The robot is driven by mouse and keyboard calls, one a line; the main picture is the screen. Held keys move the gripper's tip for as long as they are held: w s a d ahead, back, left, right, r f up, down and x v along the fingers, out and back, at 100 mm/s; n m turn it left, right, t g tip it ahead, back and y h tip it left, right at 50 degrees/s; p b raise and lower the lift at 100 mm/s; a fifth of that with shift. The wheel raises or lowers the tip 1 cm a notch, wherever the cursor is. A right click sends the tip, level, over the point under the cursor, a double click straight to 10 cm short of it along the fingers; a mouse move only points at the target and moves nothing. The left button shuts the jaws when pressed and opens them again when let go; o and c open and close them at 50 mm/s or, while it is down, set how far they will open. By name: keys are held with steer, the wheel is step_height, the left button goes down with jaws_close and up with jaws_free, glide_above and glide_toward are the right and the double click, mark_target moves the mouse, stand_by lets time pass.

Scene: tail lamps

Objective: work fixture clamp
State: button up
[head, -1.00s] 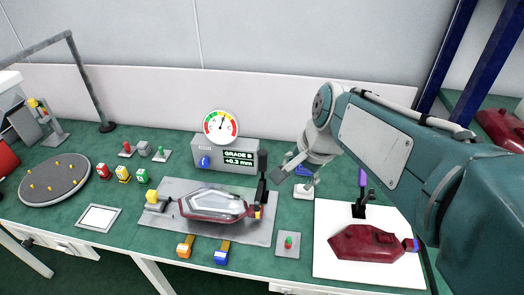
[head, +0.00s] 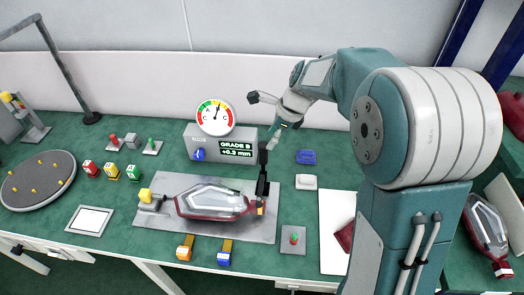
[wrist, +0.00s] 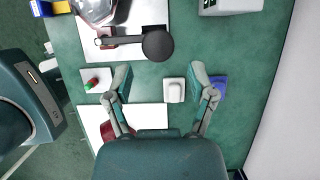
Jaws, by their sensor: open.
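The grey fixture plate (head: 150,215) lies on the green bench and carries a tail lamp (head: 212,202) with a clear lens and dark red rim. The clamp's upright black handle (head: 263,170) stands at the plate's right end. In the wrist view its round black knob (wrist: 158,45) is ahead of the fingertips. A yellow-topped stop (head: 146,195) is at the plate's left end. My gripper (head: 262,120) is open and empty, above and behind the handle. In the wrist view my gripper's fingers (wrist: 160,80) are spread wide, with a white block (wrist: 174,90) visible below between them.
A gauge box (head: 205,140) with a dial reading GRADE B stands behind the plate. A blue item (head: 307,157) lies right of it. A red-green button (head: 293,238) sits front right. A red lamp (head: 345,236) on a white sheet is mostly hidden by my arm.

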mark_target(265, 146)
steer(key=x, duration=0.6)
steer(key=shift+a, duration=0.35)
steer(key=shift+a+f, duration=0.1)
steer(key=shift+f, duration=0.5)
